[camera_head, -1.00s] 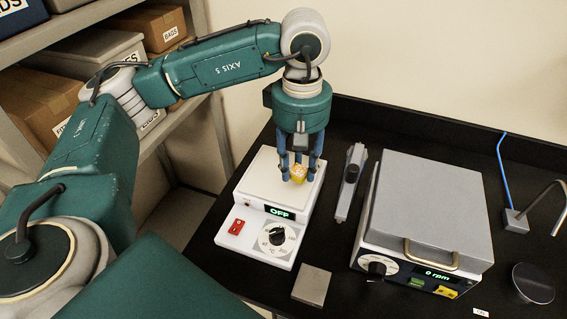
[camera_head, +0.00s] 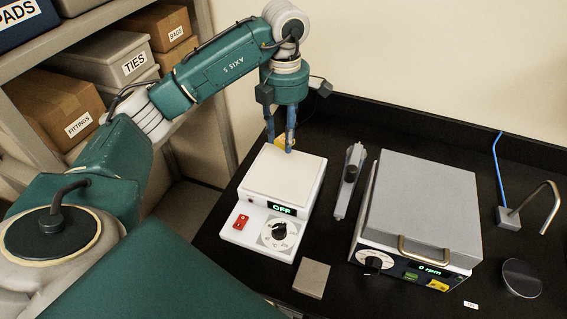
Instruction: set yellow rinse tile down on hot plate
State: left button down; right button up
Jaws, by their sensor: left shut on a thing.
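The white hot plate (camera_head: 282,174) stands on the black bench, with a green OFF display, a red switch and a dial on its front. My left gripper (camera_head: 281,143) points down at the plate's back edge, its blue fingers shut on the yellow rinse tile (camera_head: 287,142). The fingers hide part of the tile. The tile shows at the far edge of the plate's top; I cannot tell whether it touches the plate or hangs above or behind it. My right gripper is not in view.
A grey-topped device (camera_head: 425,205) reading 0 rpm stands to the right. A slim grey bar (camera_head: 349,182) lies between the two devices. A small grey block (camera_head: 311,278) is in front. A shelf of boxes (camera_head: 60,108) stands at left. The plate's top is clear.

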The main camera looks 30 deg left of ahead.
pick_arm(q)
jog(key=p, duration=0.1)
send_over(283, 172)
notch_tip(283, 172, down, 5)
jog(key=shift+r, duration=0.1)
jog(key=shift+f+p, duration=0.4)
jog(key=shift+f, duration=0.3)
notch_tip(283, 172, down, 4)
jog(key=shift+w+r+p, duration=0.1)
jog(key=shift+r+p, duration=0.15)
jog(key=shift+p, duration=0.35)
jog(key=shift+f, duration=0.2)
jog(key=shift+f, duration=0.25)
jog(key=c, duration=1.2)
grip_release()
jog(key=shift+r, duration=0.1)
